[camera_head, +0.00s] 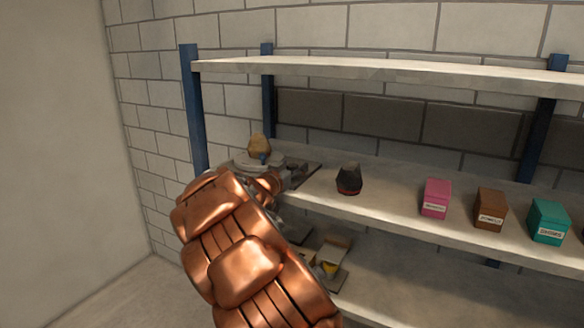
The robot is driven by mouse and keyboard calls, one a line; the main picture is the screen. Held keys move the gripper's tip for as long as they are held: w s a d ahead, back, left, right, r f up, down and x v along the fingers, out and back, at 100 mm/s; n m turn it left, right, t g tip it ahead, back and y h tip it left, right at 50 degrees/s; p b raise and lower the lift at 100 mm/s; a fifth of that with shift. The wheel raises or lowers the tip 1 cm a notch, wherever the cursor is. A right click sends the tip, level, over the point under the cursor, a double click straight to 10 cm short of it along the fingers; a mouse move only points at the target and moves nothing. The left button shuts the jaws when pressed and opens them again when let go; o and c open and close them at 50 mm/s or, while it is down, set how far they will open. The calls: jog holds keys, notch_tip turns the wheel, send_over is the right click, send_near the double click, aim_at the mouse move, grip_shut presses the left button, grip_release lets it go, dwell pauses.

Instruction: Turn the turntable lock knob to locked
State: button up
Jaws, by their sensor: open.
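My copper-coloured arm reaches from the bottom to the left end of the middle shelf. My gripper (293,177) is there, small and dark, with its fingers open. Behind it is a grey, round-edged piece that looks like the turntable (243,164), mostly hidden by my arm. A tan, rock-like lump (259,145) sits on or just behind it, with a small blue part (263,158) below the lump. I cannot make out the lock knob or its setting; my gripper and arm cover much of that area. Nothing is clearly held between the fingers.
A black object with a red base (349,180) stands right of my gripper. Farther right are pink (436,198), brown (490,210) and teal (548,221) labelled boxes. The upper shelf (390,70) overhangs. A blue post (193,110) stands left.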

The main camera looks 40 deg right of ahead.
jog(key=c, duration=1.2)
jog(key=shift+o, duration=0.2)
jog(key=shift+w+r+g+p, duration=0.1)
jog(key=shift+r+g+p, duration=0.2)
jog(key=shift+p, duration=0.85)
jog(key=shift+m+p, duration=0.3)
jog(key=shift+f+g, duration=0.25)
jog(key=shift+g, duration=0.25)
jog(key=o, duration=1.2)
jog(key=shift+c, duration=0.2)
